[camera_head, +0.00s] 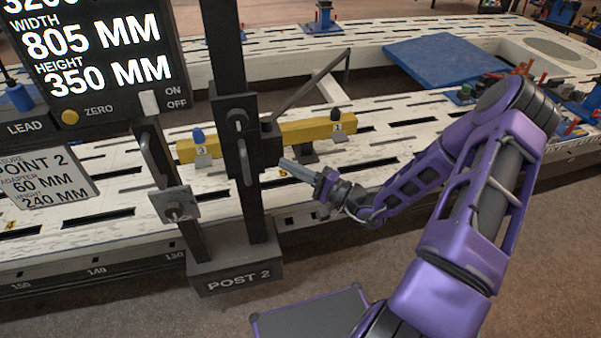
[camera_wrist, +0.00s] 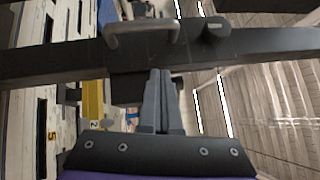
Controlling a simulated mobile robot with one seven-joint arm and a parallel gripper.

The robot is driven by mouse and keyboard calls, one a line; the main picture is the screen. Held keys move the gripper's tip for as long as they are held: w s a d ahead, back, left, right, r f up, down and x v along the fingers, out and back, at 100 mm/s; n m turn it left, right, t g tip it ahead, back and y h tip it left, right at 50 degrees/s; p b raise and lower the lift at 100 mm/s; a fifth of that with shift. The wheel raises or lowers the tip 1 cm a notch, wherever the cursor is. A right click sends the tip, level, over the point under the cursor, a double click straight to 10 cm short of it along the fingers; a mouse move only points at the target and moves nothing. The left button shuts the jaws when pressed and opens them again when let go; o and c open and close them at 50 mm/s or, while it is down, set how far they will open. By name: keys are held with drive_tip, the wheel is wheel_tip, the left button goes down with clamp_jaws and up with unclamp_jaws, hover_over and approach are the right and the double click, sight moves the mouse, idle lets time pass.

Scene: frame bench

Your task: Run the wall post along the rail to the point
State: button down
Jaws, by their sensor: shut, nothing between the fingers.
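The wall post, a dark upright marked POST 2 (camera_head: 235,277), stands at the bench's front edge. A dark carriage with a knob and handle (camera_head: 239,140) sits partway up it. My gripper (camera_head: 284,164) is shut and empty, just right of the post below the carriage arm. In the wrist view the post (camera_wrist: 60,60) runs across the picture, and my shut fingertips (camera_wrist: 158,74) reach to its lower edge; I cannot tell whether they touch. A rail with scale numbers (camera_head: 97,270) runs along the bench front. A sign (camera_head: 45,182) reads POINT 2, 60 MM, 240 MM.
A display (camera_head: 95,60) shows width 805 MM and height 350 MM. A yellow beam (camera_head: 280,133) with number tags lies on the slotted white bench (camera_head: 400,125) behind the post. A blue plate (camera_head: 440,60) lies farther back. Floor is open in front at right.

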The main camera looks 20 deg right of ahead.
sight(260, 160)
drive_tip(key=shift+w+a+r, duration=0.2)
drive_tip(key=shift+w+a, duration=0.3)
drive_tip(key=shift+a, duration=0.6)
drive_tip(key=shift+w+a+r, duration=0.25)
drive_tip(key=shift+w+a, duration=0.25)
drive_tip(key=shift+a, duration=0.65)
drive_tip(key=shift+w+a+r, duration=0.2)
drive_tip(key=shift+w+a, duration=0.3)
drive_tip(key=shift+a, duration=0.6)
